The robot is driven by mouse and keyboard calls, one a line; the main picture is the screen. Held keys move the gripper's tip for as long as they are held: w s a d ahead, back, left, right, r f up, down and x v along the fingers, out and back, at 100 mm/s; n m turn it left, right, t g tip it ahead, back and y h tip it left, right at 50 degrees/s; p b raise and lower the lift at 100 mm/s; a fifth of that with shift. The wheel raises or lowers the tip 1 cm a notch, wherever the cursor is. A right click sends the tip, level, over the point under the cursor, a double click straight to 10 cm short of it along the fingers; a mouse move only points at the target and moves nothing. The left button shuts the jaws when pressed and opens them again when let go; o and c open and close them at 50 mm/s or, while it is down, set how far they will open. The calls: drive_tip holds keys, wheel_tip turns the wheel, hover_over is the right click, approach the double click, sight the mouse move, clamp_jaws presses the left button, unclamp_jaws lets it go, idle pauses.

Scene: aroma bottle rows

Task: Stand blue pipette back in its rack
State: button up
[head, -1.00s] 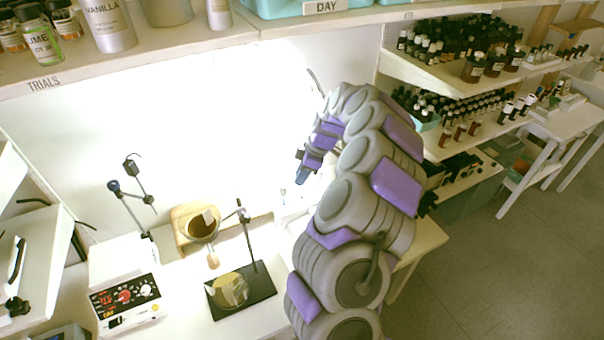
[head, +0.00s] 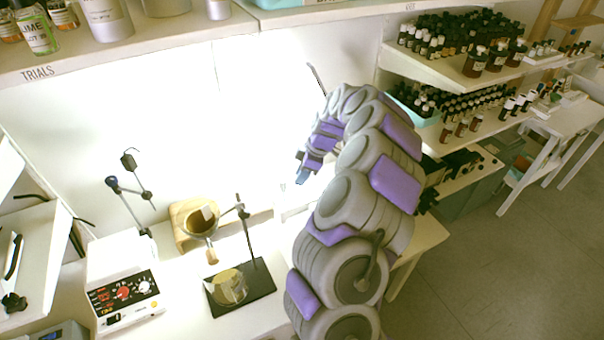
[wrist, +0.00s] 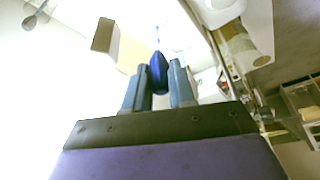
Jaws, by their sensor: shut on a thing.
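My gripper (head: 304,172) is in front of the bright back wall, above the right part of the white bench. In the wrist view its two grey-blue fingers (wrist: 159,84) are closed on the dark blue bulb of the blue pipette (wrist: 158,66). A thin pale-blue stem seems to run away from the bulb toward the top of the picture. In the head view the pipette cannot be told apart from the fingertips. The pipette rack cannot be made out for certain; glare and my arm cover that part of the bench.
A hotplate device (head: 124,286) stands on the bench at left. A black-based stand (head: 240,283) with a glass dish and a wooden-backed bowl (head: 191,221) are left of my arm. A shelf (head: 150,62) with bottles overhangs the bench. Bottle shelves (head: 436,77) fill the right.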

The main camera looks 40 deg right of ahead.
drive_tip(key=o, duration=0.7)
drive_tip(key=shift+r, duration=0.1)
drive_tip(key=v, duration=0.4)
drive_tip(key=shift+s+d+r, duration=0.15)
drive_tip(key=shift+r, duration=0.2)
drive_tip(key=shift+r, duration=0.15)
idle(0.4)
drive_tip(key=shift+r+p, duration=0.3)
drive_tip(key=shift+r, duration=2.1)
